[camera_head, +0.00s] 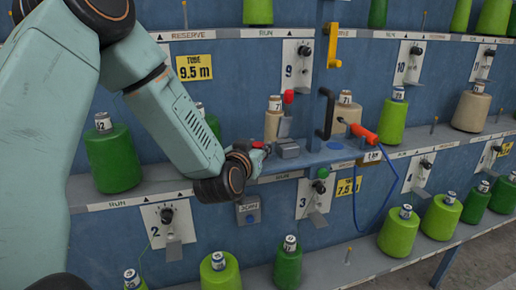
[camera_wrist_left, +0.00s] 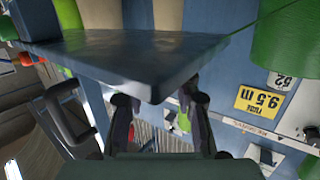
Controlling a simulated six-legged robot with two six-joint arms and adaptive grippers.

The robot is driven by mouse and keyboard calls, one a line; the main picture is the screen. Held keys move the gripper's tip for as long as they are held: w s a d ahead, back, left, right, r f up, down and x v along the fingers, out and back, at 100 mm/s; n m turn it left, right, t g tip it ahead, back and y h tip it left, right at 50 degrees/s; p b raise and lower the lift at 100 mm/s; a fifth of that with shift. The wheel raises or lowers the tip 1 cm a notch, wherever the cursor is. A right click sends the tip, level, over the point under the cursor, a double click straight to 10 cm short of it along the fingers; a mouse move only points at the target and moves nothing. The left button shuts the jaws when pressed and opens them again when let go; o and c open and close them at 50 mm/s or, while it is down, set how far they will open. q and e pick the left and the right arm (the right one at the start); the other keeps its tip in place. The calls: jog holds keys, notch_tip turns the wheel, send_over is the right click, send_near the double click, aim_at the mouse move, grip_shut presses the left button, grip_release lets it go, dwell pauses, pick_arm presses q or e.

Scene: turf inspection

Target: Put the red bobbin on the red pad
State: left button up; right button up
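I see no red bobbin and no red pad in either view; the bobbins in sight are green or beige. My left gripper (camera_head: 262,149) is at the shelf's front edge, left of a small grey block (camera_head: 288,150). In the left wrist view its two fingers (camera_wrist_left: 158,101) stand apart, with no bobbin seen between them. A blue-grey slab (camera_wrist_left: 140,58) fills the space just beyond the fingertips; I cannot tell whether they touch it. A small red part (camera_head: 258,145) shows beside the gripper. My right gripper is out of view.
A beige bobbin (camera_head: 273,122) stands behind the grey block, near a red knob (camera_head: 288,96). A dark handle (camera_head: 326,114) and an orange tool (camera_head: 363,134) with a blue cord are to the right. Green bobbins (camera_head: 112,160) line the shelves.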

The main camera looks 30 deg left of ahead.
pick_arm(q)
jog(key=o, duration=0.3)
jog(key=shift+s+a+r, duration=0.1)
jog(key=shift+s+r, duration=0.1)
jog(key=shift+s, duration=0.2)
jog(key=shift+w+f, duration=0.2)
jog(key=shift+w, duration=0.05)
jog(key=shift+p+v, duration=3.35)
jog(key=shift+v, duration=2.7)
jog(key=shift+r, duration=0.1)
jog(key=s+d+f+m+g+h, duration=0.1)
jog(key=s+d+f+g, duration=0.25)
jog(key=f, duration=0.35)
jog(key=s+d+f+g+h, duration=0.2)
jog(key=s+f, duration=0.2)
jog(key=f, duration=0.3)
jog(key=s+d+f+m+g+h, duration=0.1)
jog(key=s+d+f+g, duration=0.2)
jog(key=f, duration=0.4)
jog(key=s+f+g, duration=0.2)
jog(key=s+f, duration=0.1)
jog(key=s, duration=0.3)
jog(key=s+d+f+g, duration=0.1)
jog(key=s+f+g, duration=0.1)
jog(key=s, duration=0.4)
jog(key=s+d+f+g, duration=0.1)
jog(key=s+f+g, duration=0.2)
jog(key=s, duration=0.3)
jog(key=shift+s+f, duration=0.15)
jog(key=shift+f, duration=0.2)
